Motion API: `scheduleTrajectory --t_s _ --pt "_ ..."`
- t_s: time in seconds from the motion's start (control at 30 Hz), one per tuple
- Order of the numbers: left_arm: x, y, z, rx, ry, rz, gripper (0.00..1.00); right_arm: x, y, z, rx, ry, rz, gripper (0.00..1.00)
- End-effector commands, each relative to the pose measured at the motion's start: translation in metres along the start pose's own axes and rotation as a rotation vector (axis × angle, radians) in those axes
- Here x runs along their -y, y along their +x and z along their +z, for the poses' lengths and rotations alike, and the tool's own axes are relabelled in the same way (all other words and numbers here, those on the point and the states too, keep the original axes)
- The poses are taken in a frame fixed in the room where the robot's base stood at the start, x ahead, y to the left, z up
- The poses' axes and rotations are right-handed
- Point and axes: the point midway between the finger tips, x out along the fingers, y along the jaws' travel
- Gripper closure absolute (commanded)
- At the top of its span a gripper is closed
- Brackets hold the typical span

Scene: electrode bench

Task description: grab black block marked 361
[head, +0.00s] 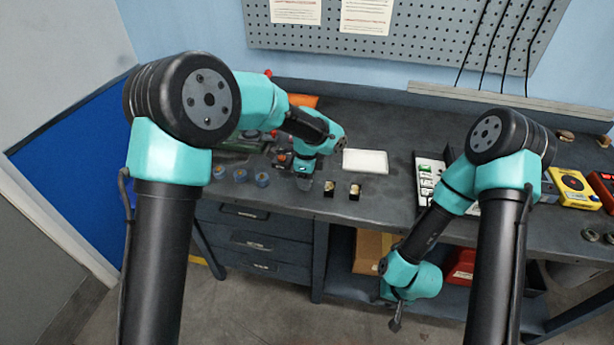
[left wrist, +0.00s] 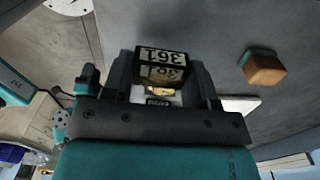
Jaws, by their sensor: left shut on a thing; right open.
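The black block marked 361 (left wrist: 162,58) sits between the two fingers of my left gripper (left wrist: 165,95) in the left wrist view. The fingers are shut on it, and its white label with black digits faces the camera. In the head view my left gripper (head: 304,182) is low over the front of the bench, left of two small dark blocks with pale tops, one nearer (head: 329,188) and one further right (head: 355,191). I cannot make out the held block there. My right gripper (head: 396,324) is open and hangs below the bench's front edge, away from the blocks.
A white pad (head: 365,161) lies behind the small blocks. Several blue round parts (head: 240,175) stand left of my left gripper. A yellow meter (head: 573,187) is at the right. A brown block (left wrist: 264,70) shows beside the held one in the left wrist view.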

Motion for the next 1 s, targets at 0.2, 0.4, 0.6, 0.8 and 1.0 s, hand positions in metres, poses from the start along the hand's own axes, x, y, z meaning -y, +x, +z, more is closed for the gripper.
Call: scheduleTrajectory --t_s 0.2,0.4,0.6,0.8,1.0 --pt "-0.038 -0.005 -0.01 0.0 0.004 -0.002 0.79 0.0 0.0 0.0 0.0 0.0 0.0 0.57" --pt "-0.086 -0.01 -0.023 0.0 0.004 -0.002 0.79 0.0 0.0 0.0 0.0 0.0 0.0 0.57" --pt "-0.121 -0.013 -0.032 0.0 0.002 -0.002 0.79 0.0 0.0 0.0 0.0 0.0 0.0 0.57" --pt "-0.137 -0.014 -0.036 -0.001 0.001 -0.002 0.79 0.0 0.0 0.0 0.0 0.0 0.0 0.57" --pt "-0.138 -0.014 -0.036 -0.001 0.0 -0.002 0.79 0.0 0.0 0.0 0.0 0.0 0.0 0.57"
